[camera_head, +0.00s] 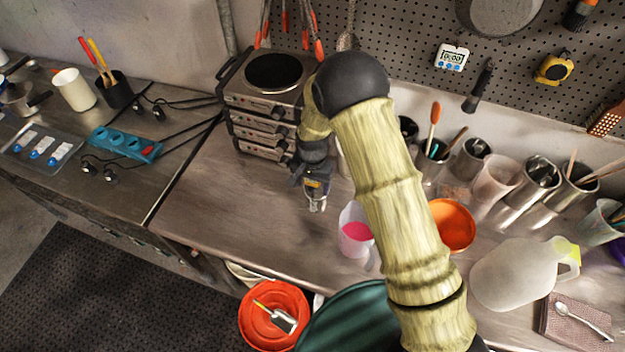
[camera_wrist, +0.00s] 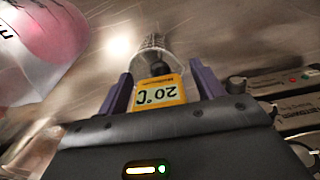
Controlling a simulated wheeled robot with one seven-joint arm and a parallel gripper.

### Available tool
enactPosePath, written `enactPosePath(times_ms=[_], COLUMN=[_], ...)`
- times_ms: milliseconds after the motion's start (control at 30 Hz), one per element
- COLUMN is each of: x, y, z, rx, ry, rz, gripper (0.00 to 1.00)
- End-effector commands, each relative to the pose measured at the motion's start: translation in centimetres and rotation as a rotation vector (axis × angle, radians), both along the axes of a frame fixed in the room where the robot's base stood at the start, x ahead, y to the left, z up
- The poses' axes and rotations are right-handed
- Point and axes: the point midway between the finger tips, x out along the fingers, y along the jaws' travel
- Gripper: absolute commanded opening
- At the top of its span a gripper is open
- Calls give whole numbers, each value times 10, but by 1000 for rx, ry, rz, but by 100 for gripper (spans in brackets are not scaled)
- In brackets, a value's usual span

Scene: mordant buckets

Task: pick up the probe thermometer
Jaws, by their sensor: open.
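The probe thermometer (camera_wrist: 160,93) shows a yellow display reading 20°C, upside down in the wrist view. It lies between the two purple fingers of my gripper (camera_wrist: 162,84), which are open on either side of it. Whether either finger touches it I cannot tell. A clear ribbed vessel (camera_wrist: 152,50) shows just beyond the display; the probe's stem is not clear. In the head view my gripper (camera_head: 312,190) points down at the bench in front of the stacked hotplates, and the thermometer is mostly hidden there, with only a small yellowish patch showing.
A jug with pink liquid (camera_head: 355,232) stands close to the right of my gripper. Stacked hotplates (camera_head: 262,105) stand behind left. An orange bowl (camera_head: 452,226) and a white jug (camera_head: 515,275) are farther right. The bench (camera_head: 215,200) at left front is clear.

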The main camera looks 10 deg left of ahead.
Motion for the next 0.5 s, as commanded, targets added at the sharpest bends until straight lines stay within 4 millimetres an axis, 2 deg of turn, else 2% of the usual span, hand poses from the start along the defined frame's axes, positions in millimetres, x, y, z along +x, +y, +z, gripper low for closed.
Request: enactPosePath(times_ms=[167, 400, 433, 500], x=[0, 0, 0, -1], y=[0, 0, 0, 1], z=[0, 0, 0, 0], rx=[0, 0, 0, 0], ry=[0, 0, 0, 0], rz=[0, -1, 0, 2], gripper=[67, 22, 19, 19])
